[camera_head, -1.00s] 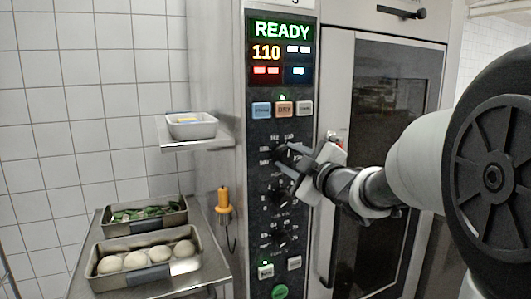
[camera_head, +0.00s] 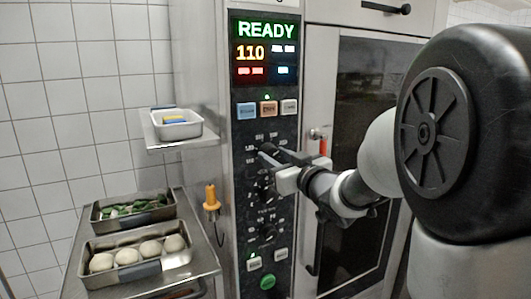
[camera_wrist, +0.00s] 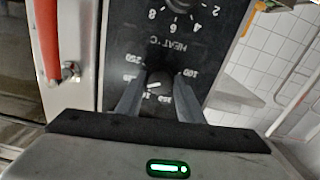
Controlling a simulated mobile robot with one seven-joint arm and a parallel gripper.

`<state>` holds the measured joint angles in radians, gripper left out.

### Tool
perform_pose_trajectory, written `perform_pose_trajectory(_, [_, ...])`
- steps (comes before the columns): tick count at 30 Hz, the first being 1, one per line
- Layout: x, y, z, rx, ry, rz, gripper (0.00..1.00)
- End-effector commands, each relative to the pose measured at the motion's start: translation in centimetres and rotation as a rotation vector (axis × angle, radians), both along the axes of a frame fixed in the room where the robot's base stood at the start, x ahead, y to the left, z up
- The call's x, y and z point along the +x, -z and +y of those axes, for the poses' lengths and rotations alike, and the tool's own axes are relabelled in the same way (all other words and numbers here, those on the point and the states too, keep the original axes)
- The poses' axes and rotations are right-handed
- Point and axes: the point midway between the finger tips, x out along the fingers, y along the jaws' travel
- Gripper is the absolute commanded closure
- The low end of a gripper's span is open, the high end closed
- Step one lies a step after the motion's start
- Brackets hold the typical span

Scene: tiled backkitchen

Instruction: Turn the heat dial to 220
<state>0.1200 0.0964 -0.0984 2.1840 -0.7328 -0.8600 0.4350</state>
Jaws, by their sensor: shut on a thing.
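The heat dial (camera_wrist: 157,84) is a dark knob with a white pointer mark, ringed by printed numbers such as 100 and 200. It shows in the wrist view beside an upside-down "HEAT °C" label. My gripper (camera_wrist: 156,98) has one finger on each side of this dial and is shut on it. In the head view my gripper (camera_head: 267,151) is at the top dial of the dark control panel (camera_head: 240,200) and hides most of that dial. The display (camera_head: 264,52) above reads READY and 110.
Other dials (camera_head: 266,232) and buttons (camera_head: 268,108) sit above and below on the panel. The oven door (camera_head: 362,150) with its handle is at the right.

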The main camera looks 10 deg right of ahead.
Motion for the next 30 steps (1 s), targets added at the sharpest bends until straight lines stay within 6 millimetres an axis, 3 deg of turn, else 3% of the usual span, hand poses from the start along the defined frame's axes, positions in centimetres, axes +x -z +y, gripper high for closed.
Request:
perform_pose_trajectory(1, [0.12, -0.82, 0.15, 0.022, -0.003, -0.007, 0.88])
perform_pose_trajectory(23, [0.11, -0.70, 0.15, 0.104, -0.005, 0.019, 0.88])
perform_pose_trajectory(24, [0.11, -0.70, 0.15, 0.104, -0.005, 0.019, 0.62])
perform_pose_trajectory(27, [0.09, -0.61, 0.13, 0.104, -0.004, 0.020, 0.47])
perform_pose_trajectory(30, [0.07, -0.45, 0.09, 0.103, -0.003, 0.024, 0.47])
